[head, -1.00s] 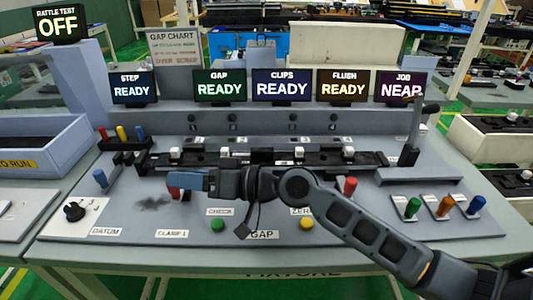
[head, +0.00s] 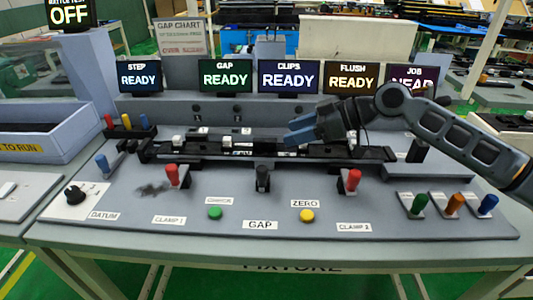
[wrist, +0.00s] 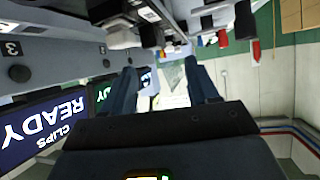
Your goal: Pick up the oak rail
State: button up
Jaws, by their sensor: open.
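My gripper (head: 291,131) is open and empty over the middle of the long black fixture (head: 220,155), its fingers pointing left along it. In the wrist view my two blue-grey fingers (wrist: 161,72) stand apart with nothing between them. I cannot make out a separate wood-coloured oak rail in either view. The fixture carries white clip blocks, one at its left part (head: 178,142); my gripper and forearm hide part of its right half.
Red clamp levers (head: 172,174) (head: 351,180) and a black lever (head: 263,178) stand in front of the fixture. Status screens (head: 288,80) line the back. A grey bin (head: 40,142) stands left. Coloured handles (head: 453,203) stand front right.

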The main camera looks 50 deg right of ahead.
aim_at(268, 140)
jog(key=shift+s+d, duration=0.15)
jog(key=shift+d, duration=0.25)
jog(key=shift+p+x, duration=0.75)
jog(key=shift+x, duration=2.95)
jog(key=shift+d, duration=0.1)
jog(key=shift+c, duration=0.4)
grip_shut()
